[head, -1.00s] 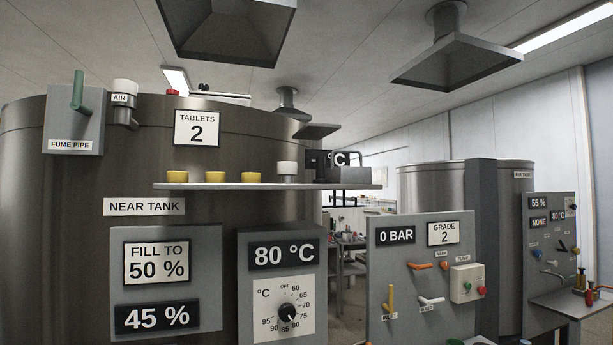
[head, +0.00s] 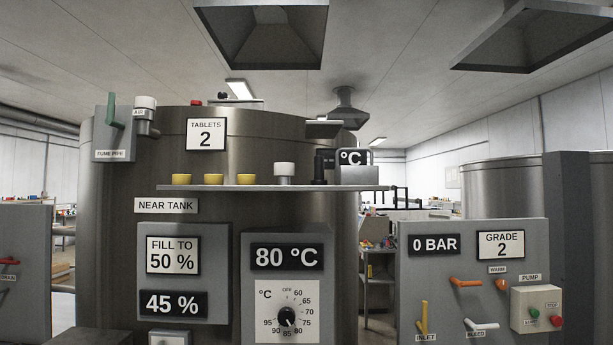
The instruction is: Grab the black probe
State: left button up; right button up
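A slim black upright piece (head: 319,168), which looks like the black probe, stands near the right end of the grey shelf (head: 235,188) on the near tank. It is beside a grey box with a black "°C" display (head: 354,159), and a black piece at its top reaches toward that display. I cannot tell how it is seated. Neither of my grippers is in view.
Several yellow cups (head: 213,179) and a white-capped grey container (head: 284,172) share the shelf. The near tank (head: 280,150) stands behind it. A grey panel (head: 470,325) with levers and a pump box (head: 537,310) stands at right. Hoods (head: 265,35) hang above.

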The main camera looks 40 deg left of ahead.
aim_at(319, 160)
jog(key=i+l+u, duration=0.25)
jog(key=l, duration=0.15)
jog(key=l+u, duration=0.25)
jog(key=l, duration=0.2)
jog(key=l+u, duration=0.2)
jog(key=l, duration=0.25)
jog(key=i, duration=0.05)
